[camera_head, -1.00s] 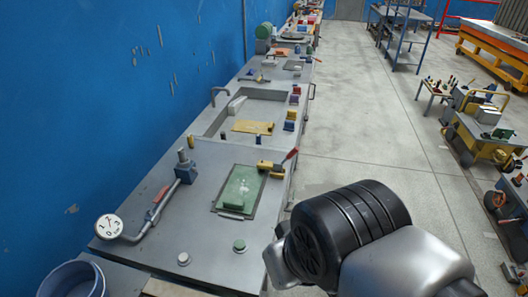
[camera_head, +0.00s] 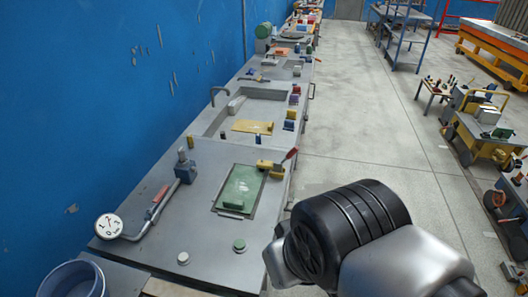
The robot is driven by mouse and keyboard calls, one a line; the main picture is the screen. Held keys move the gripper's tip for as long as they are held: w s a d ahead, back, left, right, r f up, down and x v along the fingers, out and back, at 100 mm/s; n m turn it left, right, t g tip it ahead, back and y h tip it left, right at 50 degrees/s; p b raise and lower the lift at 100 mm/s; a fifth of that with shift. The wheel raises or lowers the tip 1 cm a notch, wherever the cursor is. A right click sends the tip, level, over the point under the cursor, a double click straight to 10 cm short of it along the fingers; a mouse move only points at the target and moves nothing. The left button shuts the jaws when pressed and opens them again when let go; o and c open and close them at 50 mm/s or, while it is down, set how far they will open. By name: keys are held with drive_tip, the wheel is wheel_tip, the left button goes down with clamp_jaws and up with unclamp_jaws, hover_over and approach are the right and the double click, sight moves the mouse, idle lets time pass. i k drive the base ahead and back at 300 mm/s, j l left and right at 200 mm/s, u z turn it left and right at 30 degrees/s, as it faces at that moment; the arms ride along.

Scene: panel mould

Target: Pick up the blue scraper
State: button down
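I cannot make out a blue scraper for certain. Several small blue items lie along the bench, among them a blue block (camera_head: 288,125) at the sink's right edge and a dark blue piece (camera_head: 258,139) behind the green panel; they are too small to identify. My arm, black and silver, fills the lower right over the floor, to the right of the bench's near end. My gripper's fingers cannot be seen.
The grey bench (camera_head: 205,215) runs along the blue wall. On it are a green panel (camera_head: 243,185), a yellow block with a red-handled tool (camera_head: 288,158), a dial gauge (camera_head: 109,227) and a sink with a yellow sheet (camera_head: 253,126). Floor (camera_head: 350,150) right of the bench is clear; carts stand farther right.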

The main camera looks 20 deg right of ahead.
sight(289, 124)
drive_tip(key=i+l, duration=0.95)
drive_tip(key=l, duration=0.25)
drive_tip(key=i+l, duration=0.5)
drive_tip(key=l, duration=0.15)
drive_tip(key=i+l, duration=1)
drive_tip(key=l, duration=0.2)
drive_tip(key=j+u, duration=0.05)
